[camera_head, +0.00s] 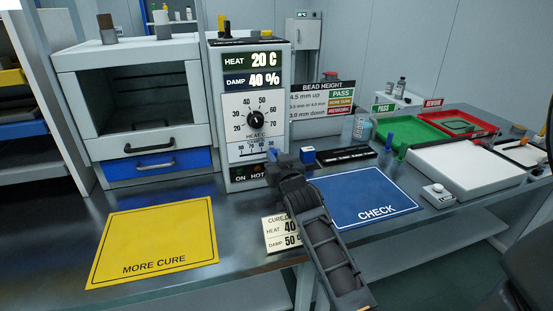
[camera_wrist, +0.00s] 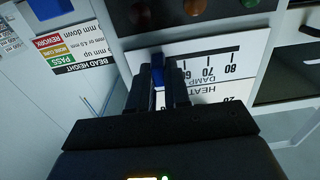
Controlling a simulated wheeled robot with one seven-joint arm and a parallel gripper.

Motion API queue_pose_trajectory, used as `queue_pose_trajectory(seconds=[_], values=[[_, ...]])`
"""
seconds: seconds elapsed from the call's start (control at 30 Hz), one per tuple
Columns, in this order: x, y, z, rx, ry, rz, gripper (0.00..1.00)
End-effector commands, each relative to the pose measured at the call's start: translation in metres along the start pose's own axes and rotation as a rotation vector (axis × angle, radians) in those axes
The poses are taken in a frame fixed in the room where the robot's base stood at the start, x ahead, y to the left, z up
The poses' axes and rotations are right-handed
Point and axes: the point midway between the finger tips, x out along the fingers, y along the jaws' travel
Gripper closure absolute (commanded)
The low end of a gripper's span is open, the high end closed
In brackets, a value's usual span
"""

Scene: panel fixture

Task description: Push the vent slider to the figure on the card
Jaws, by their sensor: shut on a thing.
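The control box (camera_head: 213,110) shows HEAT 20 C and DAMP 40 % on its display (camera_head: 250,80). A damp scale (camera_head: 247,150) lies below the heat dial (camera_head: 254,118). In the wrist view the scale (camera_wrist: 212,62) is upside down, with 80, 70 and 60 readable. My gripper (camera_head: 272,160) is at the scale's right end in the head view. In the wrist view its fingers (camera_wrist: 160,85) are closed around a blue slider knob (camera_wrist: 158,72), past the 60 mark. The card (camera_head: 283,236) reads HEAT 40, DAMP 50; my arm partly covers it.
A yellow MORE CURE mat (camera_head: 155,240) and a blue CHECK mat (camera_head: 372,195) lie on the bench. A grey oven (camera_head: 140,100) stands left of the box. Green (camera_head: 412,133) and red (camera_head: 463,122) trays and a white block (camera_head: 465,168) are on the right.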

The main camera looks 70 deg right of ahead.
Motion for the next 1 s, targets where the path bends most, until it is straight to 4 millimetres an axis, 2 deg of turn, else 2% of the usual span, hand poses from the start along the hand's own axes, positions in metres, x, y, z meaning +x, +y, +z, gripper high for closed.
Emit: queue_pose_trajectory(seconds=[0.2,0.23,0.5,0.8,1.0], values=[[0.0,0.006,0.001,-0.001,-0.002,0.01,1.0],[0.0,0.006,0.001,-0.001,-0.002,0.011,0.82],[0.0,0.005,0.001,-0.001,-0.002,0.009,0.57],[0.0,0.004,-0.003,-0.001,0.0,0.006,0.57],[0.0,0.004,-0.031,0.0,0.003,0.006,0.57]])
